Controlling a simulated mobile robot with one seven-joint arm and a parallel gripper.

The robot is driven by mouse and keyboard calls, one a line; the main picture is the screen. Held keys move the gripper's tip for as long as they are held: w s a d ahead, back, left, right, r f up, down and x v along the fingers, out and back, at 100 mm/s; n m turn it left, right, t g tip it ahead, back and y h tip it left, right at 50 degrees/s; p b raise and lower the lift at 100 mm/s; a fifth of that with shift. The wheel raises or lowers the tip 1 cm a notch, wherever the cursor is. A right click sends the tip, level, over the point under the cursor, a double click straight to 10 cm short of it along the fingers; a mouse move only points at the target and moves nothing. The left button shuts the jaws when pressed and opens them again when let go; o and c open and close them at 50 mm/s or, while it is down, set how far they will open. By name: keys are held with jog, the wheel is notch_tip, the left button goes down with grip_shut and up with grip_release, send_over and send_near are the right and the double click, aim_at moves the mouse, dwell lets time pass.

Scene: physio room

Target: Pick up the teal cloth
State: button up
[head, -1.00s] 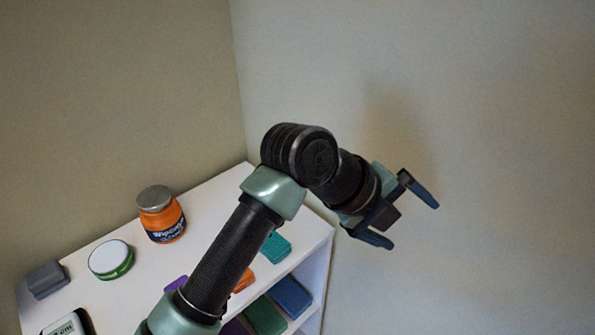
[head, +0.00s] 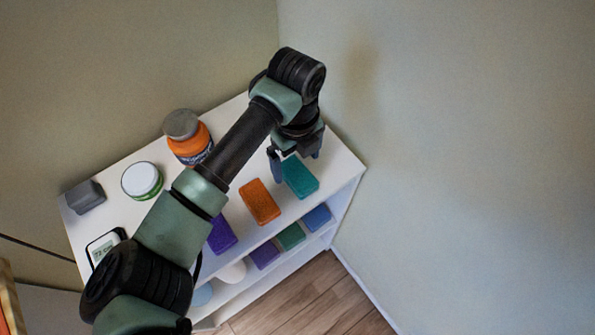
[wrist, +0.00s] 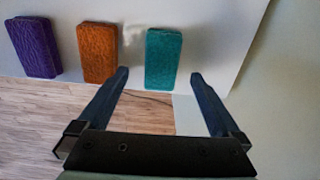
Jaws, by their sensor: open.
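The teal cloth (head: 299,177) is a folded block lying on the white shelf top near its right end. It also shows in the wrist view (wrist: 162,59), beyond and between my two fingertips. My gripper (head: 295,164) is open and empty, pointing down just behind the cloth in the head view. In the wrist view my gripper (wrist: 159,75) has its fingers apart, with the cloth a little nearer the left finger. No contact with the cloth shows.
An orange cloth (head: 260,202) and a purple cloth (head: 221,234) lie in a row left of the teal one. An orange jar (head: 188,140), a white tub (head: 142,180), a grey block (head: 85,197) and a display device (head: 104,246) stand further left. A lower shelf holds more folded cloths. Walls close the back and right.

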aim_at(299, 175)
jog(key=shift+s+d+f+p, duration=0.1)
jog(key=shift+d+f+p, duration=0.1)
jog(key=shift+f, duration=1.2)
jog(key=shift+s+d+f+p, duration=0.1)
jog(key=shift+f+p, duration=0.1)
jog(key=shift+f, duration=1.15)
jog(key=c, duration=1.4)
notch_tip(299, 175, up, 10)
jog(key=shift+b, duration=0.3)
